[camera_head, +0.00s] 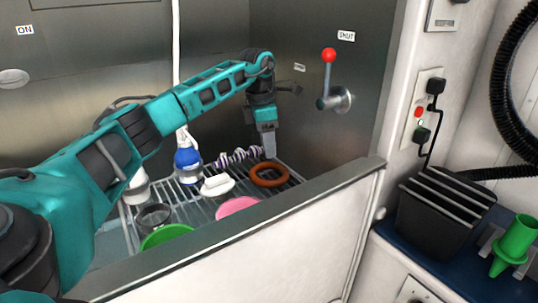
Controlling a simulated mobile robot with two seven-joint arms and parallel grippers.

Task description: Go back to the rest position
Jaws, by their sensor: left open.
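My left arm reaches in from the left over a steel grooming tub. Its gripper (268,143) points down above the back right of the wire rack, close to a brown ring (269,175) and a striped rope toy (238,158). It is open, and I see nothing held in it. My right gripper does not show.
On the rack (197,211) are a blue-and-white bottle (187,162), a white item (217,185), a pink disc (238,207), a green disc (166,235) and a dark cup (154,216). A red-knobbed lever (329,56) juts from the right wall. The tub's front wall (250,258) is raised.

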